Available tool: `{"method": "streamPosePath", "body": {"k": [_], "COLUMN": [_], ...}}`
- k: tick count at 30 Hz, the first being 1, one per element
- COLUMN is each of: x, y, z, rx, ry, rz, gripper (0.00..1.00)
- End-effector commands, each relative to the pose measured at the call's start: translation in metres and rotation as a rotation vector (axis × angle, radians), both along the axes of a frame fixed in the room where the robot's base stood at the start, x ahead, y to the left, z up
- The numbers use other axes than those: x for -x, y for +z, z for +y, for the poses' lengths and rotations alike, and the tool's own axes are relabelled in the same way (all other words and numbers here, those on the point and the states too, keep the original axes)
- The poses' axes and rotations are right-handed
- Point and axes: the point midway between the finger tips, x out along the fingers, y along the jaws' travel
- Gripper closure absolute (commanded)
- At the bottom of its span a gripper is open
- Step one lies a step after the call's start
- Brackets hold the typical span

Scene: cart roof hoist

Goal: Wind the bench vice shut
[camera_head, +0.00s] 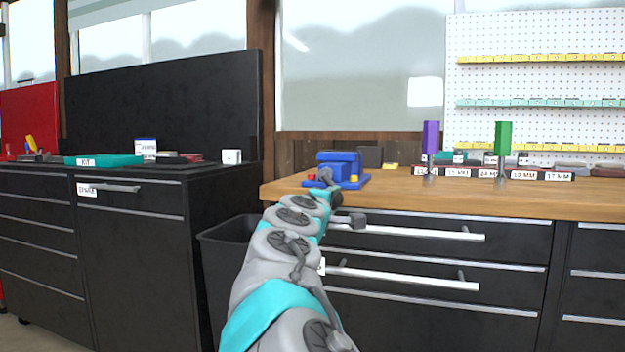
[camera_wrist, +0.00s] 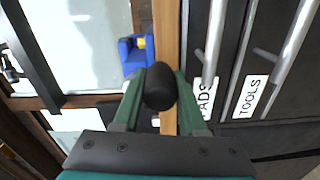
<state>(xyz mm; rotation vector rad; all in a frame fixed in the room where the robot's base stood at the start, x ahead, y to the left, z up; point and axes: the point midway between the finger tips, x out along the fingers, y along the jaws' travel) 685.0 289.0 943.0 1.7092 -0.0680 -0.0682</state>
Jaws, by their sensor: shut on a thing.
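The blue bench vice (camera_head: 340,165) sits on the left end of the wooden bench top, partly behind my arm. It also shows in the wrist view (camera_wrist: 128,55), with a yellow part at its right side. My gripper (camera_wrist: 158,92) has its two green fingers shut on a black rounded knob (camera_wrist: 160,88), in front of the bench edge. The knob hides what lies behind it, so its link to the vice does not show. In the head view my arm hides most of the gripper. I cannot tell how wide the vice's jaws stand.
The wooden bench (camera_head: 430,198) has drawers with long bar handles (camera_head: 410,233) below it, close to my arm. Purple (camera_head: 430,138) and green (camera_head: 503,138) upright tools stand to the right. A black bin (camera_head: 225,255) stands left of my arm, beside a dark cabinet (camera_head: 140,250).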

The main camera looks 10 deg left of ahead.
Motion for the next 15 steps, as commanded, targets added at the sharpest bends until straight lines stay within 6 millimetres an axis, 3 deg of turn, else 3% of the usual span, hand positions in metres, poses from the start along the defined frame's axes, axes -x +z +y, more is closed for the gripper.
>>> {"method": "streamPosePath", "body": {"k": [1,3,15], "x": [0.003,0.003,0.002], "y": [-0.002,-0.005,-0.004], "z": [0.014,0.021,0.025], "rx": [0.002,0.003,0.002], "ry": [0.019,0.021,0.015], "rz": [-0.011,-0.012,-0.01], "gripper": [1.0,1.0,1.0]}}
